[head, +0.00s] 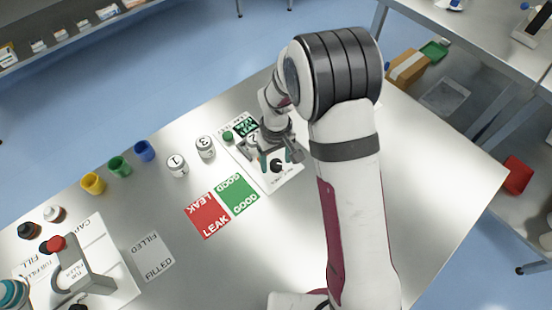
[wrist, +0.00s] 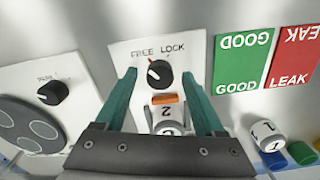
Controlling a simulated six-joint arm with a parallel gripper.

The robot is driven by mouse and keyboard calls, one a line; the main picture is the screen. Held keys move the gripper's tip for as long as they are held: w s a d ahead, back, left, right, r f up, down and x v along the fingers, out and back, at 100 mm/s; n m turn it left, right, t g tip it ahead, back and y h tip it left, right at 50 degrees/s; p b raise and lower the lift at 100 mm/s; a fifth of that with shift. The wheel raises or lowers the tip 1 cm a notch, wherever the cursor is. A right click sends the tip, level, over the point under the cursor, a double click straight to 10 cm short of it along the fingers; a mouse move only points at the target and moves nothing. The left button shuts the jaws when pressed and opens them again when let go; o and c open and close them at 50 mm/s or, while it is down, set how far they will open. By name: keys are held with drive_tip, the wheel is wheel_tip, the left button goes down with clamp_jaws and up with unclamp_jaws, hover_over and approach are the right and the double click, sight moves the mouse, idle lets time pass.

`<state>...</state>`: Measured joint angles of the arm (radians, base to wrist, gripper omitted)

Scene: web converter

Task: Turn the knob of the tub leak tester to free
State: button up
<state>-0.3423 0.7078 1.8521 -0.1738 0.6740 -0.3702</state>
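The leak tester is a white panel (wrist: 118,55) with the words FREE and LOCK above a black round knob (wrist: 160,74). A red mark shows on the knob's upper left side, nearer to FREE than to LOCK. The knob also shows in the head view (head: 277,165). A tub marked 2 (wrist: 168,114) with an orange piece (wrist: 165,99) above it sits just below the knob in the wrist view. My gripper (wrist: 162,85) is open, with its teal fingers either side of the knob and tub in the wrist view; contact cannot be told.
A green GOOD card (head: 238,194) and a red LEAK card (head: 208,215) lie beside the tester. Tubs marked 1 (head: 177,165) and 3 (head: 205,147) stand near it. A second panel with a knob (wrist: 53,92) and round plate is at left in the wrist view.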

sight(276, 164)
wheel_tip(276, 164, up, 16)
idle(0.4)
drive_tip(key=s+d+r+m, duration=0.3)
drive_tip(key=s+d, duration=0.1)
drive_tip(key=s, duration=0.2)
drive_tip(key=s+d+r+m, duration=0.2)
drive_tip(key=s+d+m, duration=0.15)
drive_tip(key=s, duration=0.25)
drive_tip(key=s+d+f+m+y, duration=0.1)
drive_tip(key=s+m, duration=0.4)
drive_tip(key=s, duration=0.7)
drive_tip(key=shift+s+d+f+y, duration=0.3)
drive_tip(key=shift+d+f+y, duration=0.1)
drive_tip(key=shift+d, duration=0.3)
